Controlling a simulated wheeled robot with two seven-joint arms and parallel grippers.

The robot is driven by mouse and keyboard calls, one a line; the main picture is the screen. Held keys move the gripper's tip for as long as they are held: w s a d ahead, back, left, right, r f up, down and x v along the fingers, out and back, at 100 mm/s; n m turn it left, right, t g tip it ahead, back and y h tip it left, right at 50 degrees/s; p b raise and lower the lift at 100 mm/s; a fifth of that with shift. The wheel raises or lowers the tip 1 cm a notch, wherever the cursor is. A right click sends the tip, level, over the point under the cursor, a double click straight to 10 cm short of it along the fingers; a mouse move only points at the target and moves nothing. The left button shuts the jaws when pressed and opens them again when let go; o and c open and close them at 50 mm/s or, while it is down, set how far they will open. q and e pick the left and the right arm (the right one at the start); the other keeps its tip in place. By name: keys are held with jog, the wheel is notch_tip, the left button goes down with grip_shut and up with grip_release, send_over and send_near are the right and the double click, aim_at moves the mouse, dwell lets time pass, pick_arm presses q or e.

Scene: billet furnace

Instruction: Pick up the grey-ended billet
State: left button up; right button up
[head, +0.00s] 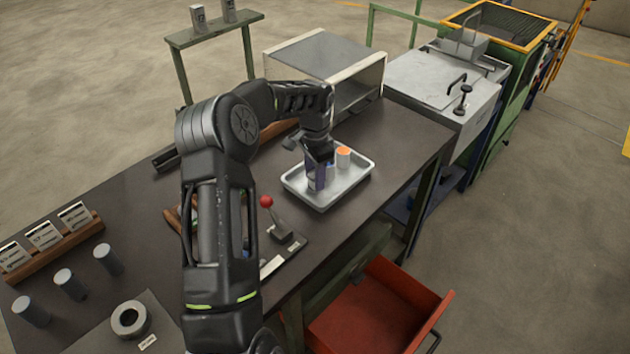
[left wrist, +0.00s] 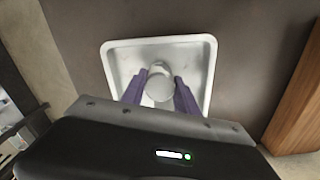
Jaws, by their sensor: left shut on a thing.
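The grey-ended billet (left wrist: 159,86) stands between the two purple fingers of my left gripper (left wrist: 160,97) in the left wrist view, its round pale grey end facing the camera. The left gripper is shut on it. In the head view the left gripper (head: 319,176) reaches down into the shallow metal tray (head: 345,192), and its fingers largely hide the billet. The tray also shows in the left wrist view (left wrist: 196,50). I cannot tell whether the billet touches the tray floor. My right gripper is not in view.
An orange-ended billet (head: 343,156) stands in the tray close beside the gripper. A red-knobbed lever (head: 280,228) stands nearer on the bench. Several grey cylinders (head: 68,284) and a ring (head: 130,319) are at left. A red drawer (head: 375,310) hangs open below the bench.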

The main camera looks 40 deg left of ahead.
pick_arm(q)
grip_shut()
jog(key=shift+r, duration=0.1)
dwell(0.7)
jog(key=shift+w+r, duration=0.1)
jog(key=shift+r, duration=0.4)
notch_tip(320, 180, up, 8)
jog(key=shift+r+b, duration=0.1)
jog(key=shift+b, duration=0.85)
jog(key=shift+r, duration=0.4)
